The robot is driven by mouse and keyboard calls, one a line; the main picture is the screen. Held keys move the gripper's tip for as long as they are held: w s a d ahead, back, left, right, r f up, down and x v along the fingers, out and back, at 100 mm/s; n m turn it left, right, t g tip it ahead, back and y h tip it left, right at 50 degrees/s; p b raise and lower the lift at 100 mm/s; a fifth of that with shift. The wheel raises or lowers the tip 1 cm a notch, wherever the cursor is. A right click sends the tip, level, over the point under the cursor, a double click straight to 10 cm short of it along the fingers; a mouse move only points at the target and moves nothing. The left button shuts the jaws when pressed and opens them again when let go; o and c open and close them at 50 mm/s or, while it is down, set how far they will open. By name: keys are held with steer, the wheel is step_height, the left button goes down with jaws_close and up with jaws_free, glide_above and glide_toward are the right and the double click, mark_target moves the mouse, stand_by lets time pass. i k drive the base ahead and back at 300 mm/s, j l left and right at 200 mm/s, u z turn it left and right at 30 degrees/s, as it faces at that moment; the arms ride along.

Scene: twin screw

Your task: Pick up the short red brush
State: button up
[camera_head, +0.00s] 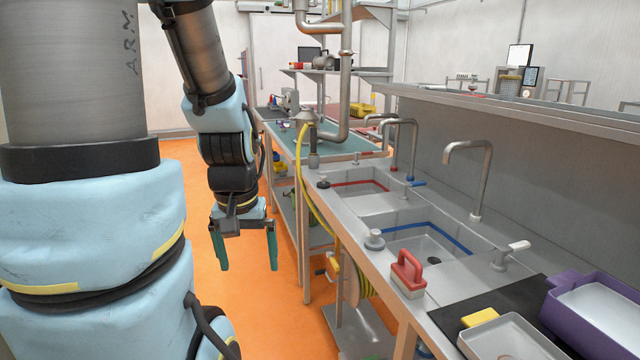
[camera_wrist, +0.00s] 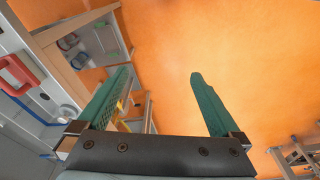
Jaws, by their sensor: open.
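The short red brush (camera_head: 408,273) stands on the steel sink counter near its front edge, in the lower middle of the head view. It has a red loop handle on top and a pale bristle block below. In the wrist view its red handle (camera_wrist: 15,66) shows at the left edge. My gripper (camera_head: 247,268) hangs over the orange floor in front of the counter, to the left of the brush and apart from it. Its two green fingers are spread, with nothing between them, as the wrist view also shows (camera_wrist: 160,80).
Two sink basins, one with a red rim (camera_head: 358,184) and one with a blue rim (camera_head: 440,233), lie behind the brush. A yellow hose (camera_head: 318,205) hangs at the counter front. A purple bin (camera_head: 595,315), a grey tray (camera_head: 508,340) and a yellow sponge (camera_head: 480,317) sit at right.

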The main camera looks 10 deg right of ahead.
mark_target(409, 279)
steer(key=z, duration=1.95)
steer(key=j+u, duration=0.45)
steer(key=i+j+u, duration=0.2)
steer(key=u, duration=0.25)
steer(key=i+j+u, duration=0.15)
steer(key=j+u, duration=0.15)
steer(key=u, duration=0.15)
